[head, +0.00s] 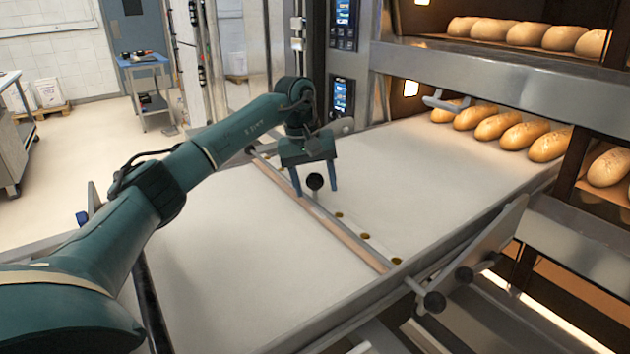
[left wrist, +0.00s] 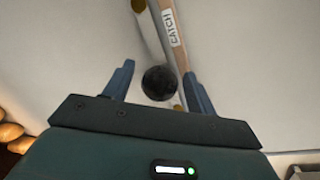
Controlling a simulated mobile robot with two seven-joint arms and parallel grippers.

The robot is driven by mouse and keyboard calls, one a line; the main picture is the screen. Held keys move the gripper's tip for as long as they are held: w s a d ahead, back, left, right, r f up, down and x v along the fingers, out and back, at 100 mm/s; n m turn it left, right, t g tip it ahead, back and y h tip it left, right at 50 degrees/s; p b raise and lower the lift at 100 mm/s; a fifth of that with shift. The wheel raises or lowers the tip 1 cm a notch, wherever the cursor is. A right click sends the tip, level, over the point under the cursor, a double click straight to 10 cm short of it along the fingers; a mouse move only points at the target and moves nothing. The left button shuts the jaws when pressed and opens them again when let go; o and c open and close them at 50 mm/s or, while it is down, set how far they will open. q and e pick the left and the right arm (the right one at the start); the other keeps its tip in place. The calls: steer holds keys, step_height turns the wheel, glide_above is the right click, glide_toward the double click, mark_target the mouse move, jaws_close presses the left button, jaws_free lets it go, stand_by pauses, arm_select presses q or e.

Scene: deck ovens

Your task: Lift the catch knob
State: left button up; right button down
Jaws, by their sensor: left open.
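The catch knob (head: 315,182) is a black ball on the rail (head: 345,232) that crosses the pale loader belt. In the left wrist view the black knob (left wrist: 159,83) sits between the fingers, beside a wooden strip with a "CATCH" label (left wrist: 173,28). My left gripper (head: 314,192) points down over the rail with its two blue fingers apart, one on each side of the knob. In the left wrist view the open fingers (left wrist: 158,80) show gaps to the knob on both sides. My right gripper is not in view.
Several loaves (head: 505,128) lie at the oven mouth at the far end of the belt (head: 420,170). More loaves (head: 530,34) sit on the upper deck. A metal bracket with black knobs (head: 434,301) stands at the belt's near right edge. The belt around the rail is clear.

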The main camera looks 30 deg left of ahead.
arm_select(q)
steer(key=shift+c, duration=0.3)
steer(key=shift+r, duration=0.1)
jaws_close()
